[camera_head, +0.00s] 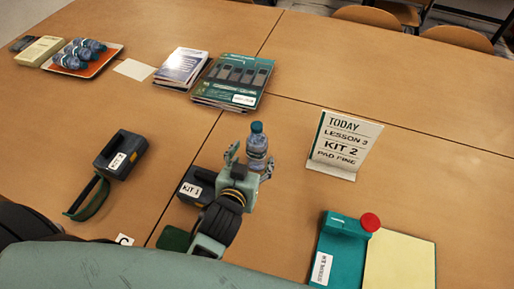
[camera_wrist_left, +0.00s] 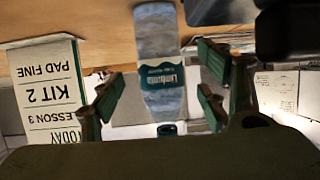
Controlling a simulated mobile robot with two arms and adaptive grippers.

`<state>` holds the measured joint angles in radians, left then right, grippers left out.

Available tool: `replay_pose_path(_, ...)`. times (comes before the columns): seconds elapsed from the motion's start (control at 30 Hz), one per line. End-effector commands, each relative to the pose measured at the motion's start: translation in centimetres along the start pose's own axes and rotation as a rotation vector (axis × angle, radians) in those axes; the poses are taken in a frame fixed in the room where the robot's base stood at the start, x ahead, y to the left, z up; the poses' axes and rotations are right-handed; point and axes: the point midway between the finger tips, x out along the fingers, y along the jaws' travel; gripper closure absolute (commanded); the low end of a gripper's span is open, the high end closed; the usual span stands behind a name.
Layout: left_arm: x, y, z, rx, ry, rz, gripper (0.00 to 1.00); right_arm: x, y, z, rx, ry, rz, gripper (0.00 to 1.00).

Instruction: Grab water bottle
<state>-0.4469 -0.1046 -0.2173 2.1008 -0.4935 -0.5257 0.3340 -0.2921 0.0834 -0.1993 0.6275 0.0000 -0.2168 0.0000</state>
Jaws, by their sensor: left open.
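A clear water bottle with a teal cap (camera_head: 257,146) stands upright on the table in the head view. In the left wrist view, which is upside down, the bottle (camera_wrist_left: 160,62) shows a teal label, with its cap toward the bottom. My left gripper (camera_head: 250,163) is open, its fingers at either side of the bottle in the head view. In the wrist view the bottle appears between the green-padded fingers (camera_wrist_left: 160,95), with gaps visible on both sides. My right gripper is not in view.
A KIT 2 sign (camera_head: 343,143) stands right of the bottle. A dark KIT case (camera_head: 196,186) sits left of my gripper; another case (camera_head: 121,154) lies farther left. Booklets (camera_head: 232,80) lie behind. A teal device with a red knob (camera_head: 345,240) is front right. The back right is clear.

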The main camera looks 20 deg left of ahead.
Motion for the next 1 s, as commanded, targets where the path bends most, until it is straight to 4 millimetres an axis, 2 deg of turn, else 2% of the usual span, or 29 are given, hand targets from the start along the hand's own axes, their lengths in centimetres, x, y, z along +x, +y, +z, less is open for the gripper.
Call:
replay_pose_path(0.13, 2.2, 0.0, -0.2, 0.001, 0.002, 0.001, 0.32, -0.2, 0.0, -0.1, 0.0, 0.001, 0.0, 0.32)
replay_pose_path(0.33, 4.9, 0.0, -0.1, 0.001, 0.001, 0.0, 0.32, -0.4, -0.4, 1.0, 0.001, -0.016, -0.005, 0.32)
replay_pose_path(0.67, 5.5, 0.0, -0.1, 0.0, 0.0, 0.0, 0.32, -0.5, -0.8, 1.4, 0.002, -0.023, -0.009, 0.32)
replay_pose_path(1.0, 5.5, 0.0, -0.1, 0.0, 0.0, 0.0, 0.61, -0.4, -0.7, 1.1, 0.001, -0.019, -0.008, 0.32)
